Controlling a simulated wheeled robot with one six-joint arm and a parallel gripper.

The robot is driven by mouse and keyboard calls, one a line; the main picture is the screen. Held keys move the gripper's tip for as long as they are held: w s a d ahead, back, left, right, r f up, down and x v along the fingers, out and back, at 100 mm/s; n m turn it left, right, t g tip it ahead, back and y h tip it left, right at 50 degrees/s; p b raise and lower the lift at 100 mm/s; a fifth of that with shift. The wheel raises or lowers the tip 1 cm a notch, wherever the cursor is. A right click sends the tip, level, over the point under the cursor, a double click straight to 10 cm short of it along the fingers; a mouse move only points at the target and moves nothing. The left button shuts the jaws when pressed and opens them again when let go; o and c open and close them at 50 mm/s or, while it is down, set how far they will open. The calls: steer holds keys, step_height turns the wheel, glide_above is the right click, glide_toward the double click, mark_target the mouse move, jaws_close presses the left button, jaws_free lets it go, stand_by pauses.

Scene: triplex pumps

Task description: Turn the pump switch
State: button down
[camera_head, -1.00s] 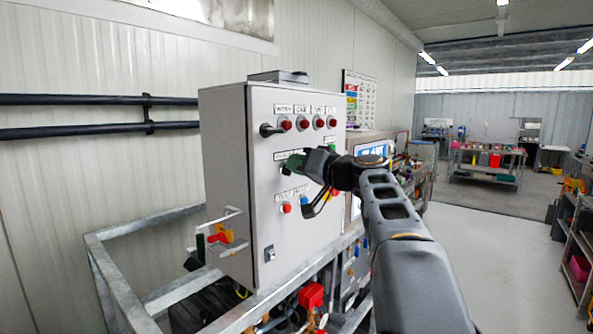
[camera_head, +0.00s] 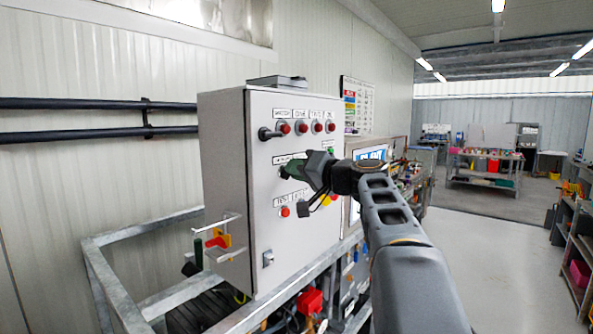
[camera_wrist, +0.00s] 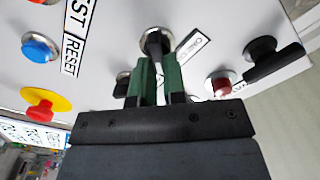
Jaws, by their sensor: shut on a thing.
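The pump switch (camera_wrist: 154,42) is a dark knob with a silver ring on the light grey control box (camera_head: 225,190). In the wrist view my gripper (camera_wrist: 157,68) has its two green fingers closed around the knob's lever, which partly hides it. In the head view my gripper (camera_head: 292,170) reaches the box's front from the right, below the row of red lights, and covers the switch there. A label lies right of the switch in the wrist view, partly readable.
A black lever switch (camera_head: 268,133) sits upper left on the panel. In the wrist view, a blue button (camera_wrist: 38,47), a yellow-and-red emergency stop (camera_wrist: 42,104) and a red light (camera_wrist: 222,84) are near my gripper. A metal frame (camera_head: 100,280) surrounds the box's base.

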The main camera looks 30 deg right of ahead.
steer(key=c, duration=1.2)
jaws_free()
steer(key=b+v, duration=0.3)
steer(key=v, duration=1)
steer(key=shift+s+d, duration=0.2)
steer(key=shift+s, duration=0.2)
